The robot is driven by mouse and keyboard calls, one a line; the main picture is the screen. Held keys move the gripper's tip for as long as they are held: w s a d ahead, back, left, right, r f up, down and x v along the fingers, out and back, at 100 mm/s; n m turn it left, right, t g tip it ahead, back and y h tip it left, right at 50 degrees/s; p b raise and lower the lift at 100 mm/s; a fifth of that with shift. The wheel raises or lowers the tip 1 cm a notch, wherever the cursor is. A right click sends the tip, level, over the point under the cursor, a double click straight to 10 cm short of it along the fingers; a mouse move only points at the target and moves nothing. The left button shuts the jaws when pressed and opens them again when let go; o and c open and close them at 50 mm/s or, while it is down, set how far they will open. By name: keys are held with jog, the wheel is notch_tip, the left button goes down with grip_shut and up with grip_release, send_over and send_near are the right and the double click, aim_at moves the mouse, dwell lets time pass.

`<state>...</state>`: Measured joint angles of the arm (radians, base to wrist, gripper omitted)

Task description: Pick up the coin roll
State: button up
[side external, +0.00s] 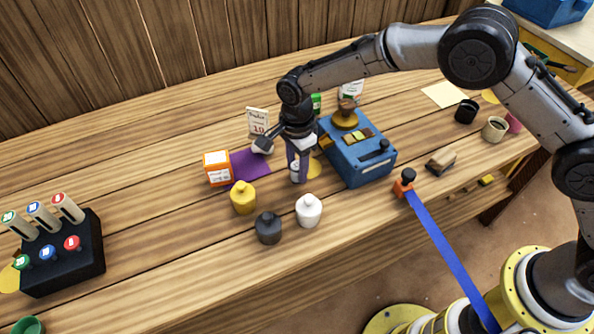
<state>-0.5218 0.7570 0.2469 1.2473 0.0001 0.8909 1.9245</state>
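My gripper (299,172) points down over the middle of the table, just left of the blue box-shaped device. Its fingers are small here, and I cannot tell whether they are open or shut. A small pale upright thing (294,169) shows at the fingertips, partly hidden by them; it may be the coin roll, but I cannot be sure. I cannot tell whether the fingers touch it. Pale cylinders with coloured ends (45,217) stand in a black rack (75,262) at the far left, well away from my gripper.
Yellow (243,198), dark grey (268,229) and white (309,211) weight-shaped pieces stand in front of my gripper. The blue device (366,166) is close on the right. The left-centre table (150,200) is clear.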

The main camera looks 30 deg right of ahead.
grip_shut()
jog(key=shift+r, duration=0.1)
